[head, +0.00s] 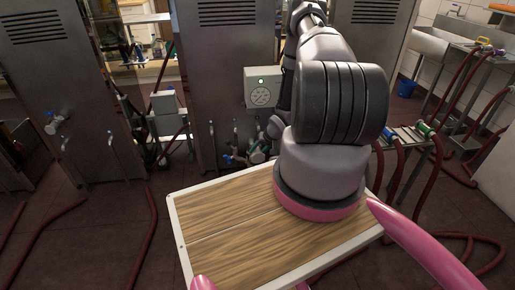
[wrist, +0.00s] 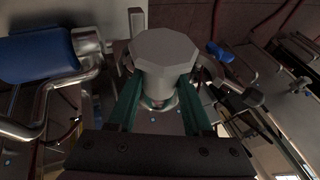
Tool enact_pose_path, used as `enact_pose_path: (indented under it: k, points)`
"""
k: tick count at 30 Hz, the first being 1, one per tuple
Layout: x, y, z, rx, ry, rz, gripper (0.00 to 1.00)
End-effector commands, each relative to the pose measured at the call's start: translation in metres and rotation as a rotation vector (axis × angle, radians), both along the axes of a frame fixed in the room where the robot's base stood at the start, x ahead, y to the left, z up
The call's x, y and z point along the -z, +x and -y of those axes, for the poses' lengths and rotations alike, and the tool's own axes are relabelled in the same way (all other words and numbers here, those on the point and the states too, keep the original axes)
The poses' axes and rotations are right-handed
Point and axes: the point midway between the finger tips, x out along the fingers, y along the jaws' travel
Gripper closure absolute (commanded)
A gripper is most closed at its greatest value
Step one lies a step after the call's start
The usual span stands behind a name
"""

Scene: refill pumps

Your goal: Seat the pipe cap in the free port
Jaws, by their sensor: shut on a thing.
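In the wrist view, my gripper (wrist: 162,84) is shut on a grey eight-sided piece, which I take to be the pipe cap (wrist: 164,47). Its flat face is towards the camera, between the two green fingers. A round metal part shows just below the cap between the fingers; I cannot tell whether it belongs to the cap or to a port behind it. In the head view my arm reaches forward to the pipework (head: 258,156) at the foot of the middle cabinet, and hides the gripper and cap. The free port cannot be made out clearly.
A gauge box (head: 263,88) is on the middle steel cabinet (head: 232,50). A blue-handled part (wrist: 40,55) and bent metal pipe (wrist: 40,110) lie close to the left in the wrist view. Dark red hoses (head: 152,235) run over the floor. A hose rack (head: 410,137) stands right.

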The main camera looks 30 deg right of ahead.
Motion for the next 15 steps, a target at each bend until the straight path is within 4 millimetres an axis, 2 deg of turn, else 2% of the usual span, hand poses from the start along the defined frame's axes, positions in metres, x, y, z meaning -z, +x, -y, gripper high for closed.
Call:
enact_pose_path:
  k: [15]
  points:
    - [0.047,0.0,0.0,0.0,0.0,-0.001,1.0]
